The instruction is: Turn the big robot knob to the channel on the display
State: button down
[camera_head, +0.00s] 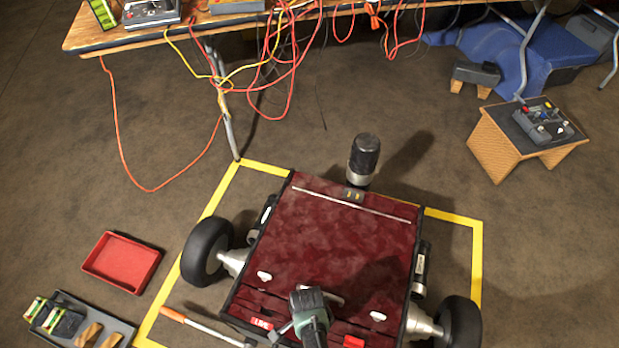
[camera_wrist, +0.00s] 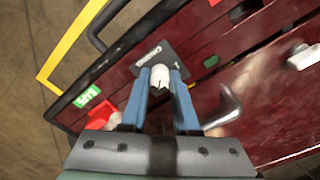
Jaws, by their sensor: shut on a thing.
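The big robot (camera_head: 345,235) is a dark red, flat-topped machine with black wheels, standing inside a yellow floor outline. In the wrist view a white knob (camera_wrist: 160,73) with a dark pointer mark sits on a dark plate (camera_wrist: 141,62) on the red body. My gripper (camera_wrist: 161,78) has its blue fingers on both sides of this knob, shut on it. In the head view my gripper (camera_head: 312,303) is over the near end of the robot and hides the knob. A small dark panel (camera_head: 355,195) with yellowish marks sits on the far edge; I cannot read it.
A curved metal handle (camera_wrist: 228,105) is close to the right of my fingers. A green label (camera_wrist: 87,96) and red part (camera_wrist: 103,112) are at left. A red tray (camera_head: 122,262) lies on the floor. A cable-strewn table (camera_head: 130,38) stands behind.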

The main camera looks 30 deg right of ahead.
jog(key=shift+m, duration=0.3)
jog(key=c, duration=0.7)
grip_release()
jog(key=shift+o, duration=0.2)
notch_tip(320, 180, up, 13)
jog(key=p, duration=0.6)
jog(key=shift+w+p, duration=0.15)
jog(key=shift+p, duration=0.25)
jog(key=shift+f, duration=0.1)
